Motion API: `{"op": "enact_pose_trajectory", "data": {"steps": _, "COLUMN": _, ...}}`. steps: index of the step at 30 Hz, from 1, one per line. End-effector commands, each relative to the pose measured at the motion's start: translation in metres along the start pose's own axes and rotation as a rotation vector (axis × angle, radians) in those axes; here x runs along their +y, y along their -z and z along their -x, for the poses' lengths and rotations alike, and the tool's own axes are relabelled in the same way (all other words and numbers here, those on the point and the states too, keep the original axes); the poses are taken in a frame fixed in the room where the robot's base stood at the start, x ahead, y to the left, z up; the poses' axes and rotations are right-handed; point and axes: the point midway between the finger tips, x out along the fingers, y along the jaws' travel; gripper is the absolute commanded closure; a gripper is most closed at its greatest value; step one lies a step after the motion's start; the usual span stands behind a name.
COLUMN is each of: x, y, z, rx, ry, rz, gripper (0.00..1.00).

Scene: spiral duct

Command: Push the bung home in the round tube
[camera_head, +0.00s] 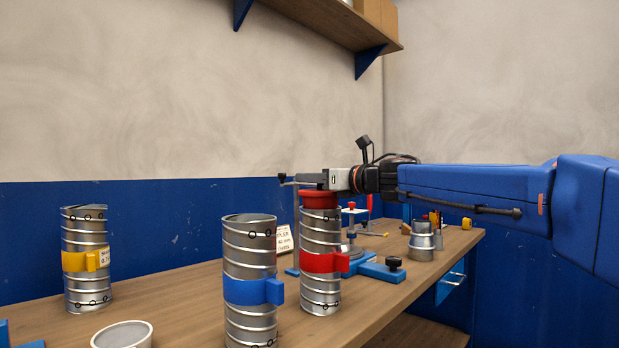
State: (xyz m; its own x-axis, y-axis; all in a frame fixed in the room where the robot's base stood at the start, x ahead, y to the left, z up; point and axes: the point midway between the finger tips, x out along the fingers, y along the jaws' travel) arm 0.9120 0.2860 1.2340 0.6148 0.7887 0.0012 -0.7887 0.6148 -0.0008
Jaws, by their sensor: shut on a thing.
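Several upright spiral metal tubes stand on the bench. The one with the red band (320,240) is at the middle, with a red bung (319,200) at its top end. The bung's red side shows above the rim; how deep it sits inside is hidden. My gripper (312,187) reaches in from the right, level, directly over this tube, and is shut on the top of the bung. Its fingertips are small and partly hidden here. A tube with a blue band (251,270) stands in front to the left, and one with a yellow band (85,255) at the far left.
The wooden bench (180,290) has an open-topped metal piece (122,335) at its front. A metal reducer (422,240), a blue clamp (380,270) and small tools stand to the right under my arm. A label card (284,240) stands behind. A shelf (330,20) hangs above.

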Motion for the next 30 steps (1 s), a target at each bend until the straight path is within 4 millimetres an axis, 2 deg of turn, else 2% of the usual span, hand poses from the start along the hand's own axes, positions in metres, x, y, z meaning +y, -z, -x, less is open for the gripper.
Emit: {"op": "enact_pose_trajectory", "data": {"steps": 30, "x": 0.000, "y": 0.022, "z": 0.000, "rx": 0.002, "ry": 0.000, "rz": -0.002, "gripper": 1.00}}
